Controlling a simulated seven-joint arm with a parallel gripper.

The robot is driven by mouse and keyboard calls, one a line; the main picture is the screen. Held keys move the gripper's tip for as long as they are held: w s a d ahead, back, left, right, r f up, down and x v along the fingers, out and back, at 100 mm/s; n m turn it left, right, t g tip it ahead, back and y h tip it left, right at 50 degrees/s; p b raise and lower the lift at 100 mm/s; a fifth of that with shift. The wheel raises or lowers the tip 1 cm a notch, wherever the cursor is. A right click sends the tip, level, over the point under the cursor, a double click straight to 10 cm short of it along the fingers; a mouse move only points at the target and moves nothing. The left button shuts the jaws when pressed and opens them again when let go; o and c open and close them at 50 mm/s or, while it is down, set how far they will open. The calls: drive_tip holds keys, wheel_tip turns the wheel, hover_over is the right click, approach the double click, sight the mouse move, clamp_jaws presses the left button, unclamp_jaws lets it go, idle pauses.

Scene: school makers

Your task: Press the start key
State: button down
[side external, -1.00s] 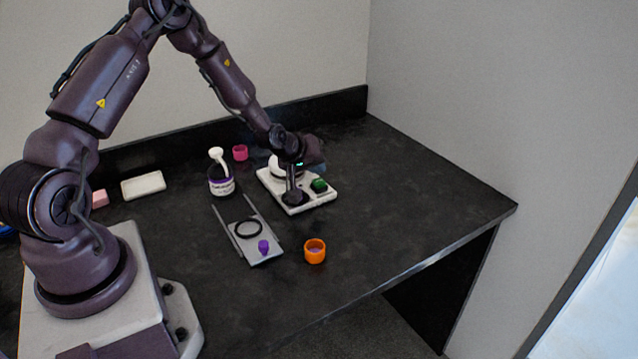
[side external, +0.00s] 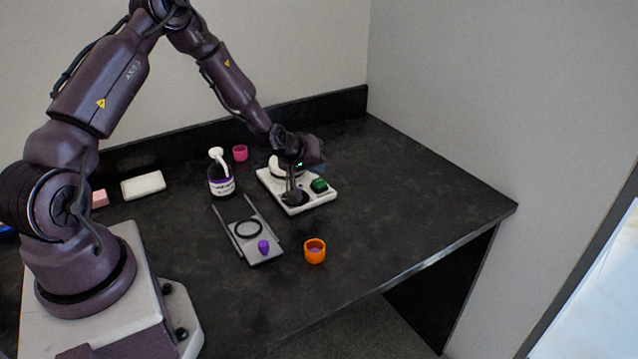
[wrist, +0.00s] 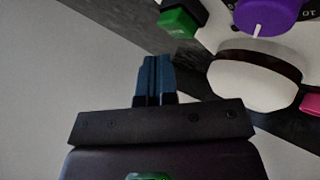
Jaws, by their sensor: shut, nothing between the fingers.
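A pale device (side external: 320,200) stands on the black table and carries a green key (side external: 318,186) at its right side. In the wrist view the green key (wrist: 180,22) has small light lettering, too blurred to read. A purple knob (wrist: 268,14) with a white pointer line is beside it. My gripper (wrist: 157,58) is shut and empty, its blue fingers below and left of the green key in the wrist picture. In the side view my gripper is over the device, left of the key, and covers part of it. Contact with the key is not visible.
A grey slide plate (side external: 265,252) with a black ring and purple peg lies in front. An orange cup (side external: 315,251) is near the front edge. A labelled pot (side external: 221,187) and pink cup (side external: 240,153) stand behind. The table's right side is clear.

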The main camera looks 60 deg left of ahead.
sight(317, 180)
drive_tip(key=shift+f, duration=0.15)
drive_tip(key=shift+f, duration=0.3)
drive_tip(key=shift+f, duration=0.6)
idle(0.5)
drive_tip(key=shift+r, duration=1.1)
drive_tip(key=shift+r, duration=0.1)
wheel_tip(317, 180, up, 6)
drive_tip(key=shift+f, duration=0.1)
idle(0.6)
